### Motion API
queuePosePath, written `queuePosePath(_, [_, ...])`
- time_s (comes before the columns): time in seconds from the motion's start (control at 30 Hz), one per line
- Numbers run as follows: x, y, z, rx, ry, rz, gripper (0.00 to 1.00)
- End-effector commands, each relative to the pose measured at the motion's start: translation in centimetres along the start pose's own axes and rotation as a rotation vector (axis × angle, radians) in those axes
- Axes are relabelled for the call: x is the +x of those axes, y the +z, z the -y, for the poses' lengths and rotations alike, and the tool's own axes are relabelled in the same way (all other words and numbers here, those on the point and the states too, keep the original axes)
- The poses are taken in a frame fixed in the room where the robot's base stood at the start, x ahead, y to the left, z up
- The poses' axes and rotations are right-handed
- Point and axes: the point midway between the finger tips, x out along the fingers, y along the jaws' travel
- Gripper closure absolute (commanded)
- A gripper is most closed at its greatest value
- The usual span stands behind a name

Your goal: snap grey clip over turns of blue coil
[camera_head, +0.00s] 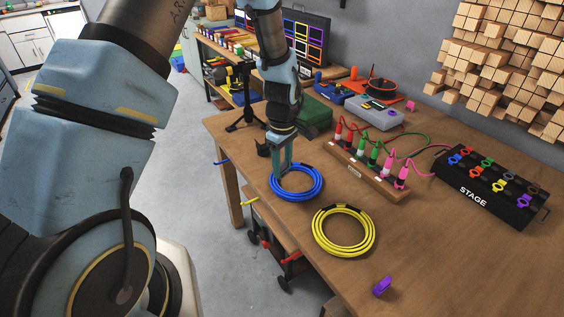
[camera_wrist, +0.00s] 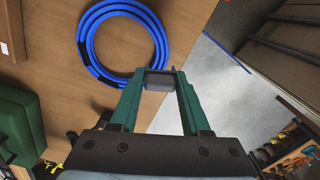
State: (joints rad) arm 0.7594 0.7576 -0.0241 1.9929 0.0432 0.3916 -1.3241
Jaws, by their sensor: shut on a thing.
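The blue coil (camera_head: 299,197) lies flat on the wooden table near its left edge. It also shows in the wrist view (camera_wrist: 162,42), with dark bands on its turns. My gripper (camera_head: 281,171) points down at the back left part of the coil. In the wrist view my gripper's green fingers (camera_wrist: 159,74) are shut on the grey clip (camera_wrist: 158,84). The clip is at the coil's outer edge; I cannot tell whether it touches or sits over the turns. In the head view the clip is hard to make out.
A yellow coil (camera_head: 344,250) lies in front, with a purple clip (camera_head: 382,287) nearer the front edge. A wooden rack of coloured plugs (camera_head: 369,168) stands behind right. A black STAGE box (camera_head: 490,188) is farther right. A green case (camera_head: 315,117) is behind my gripper.

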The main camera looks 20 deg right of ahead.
Motion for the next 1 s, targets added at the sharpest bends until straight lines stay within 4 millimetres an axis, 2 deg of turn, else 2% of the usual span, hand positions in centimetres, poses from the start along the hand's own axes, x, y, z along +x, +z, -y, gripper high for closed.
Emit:
queuePosePath(0.37, [0.3, 0.0, 0.1, 0.000, -0.001, -0.001, 1.00])
queuePosePath(1.0, [5.3, 0.0, 0.0, 0.001, 0.000, -0.001, 1.00])
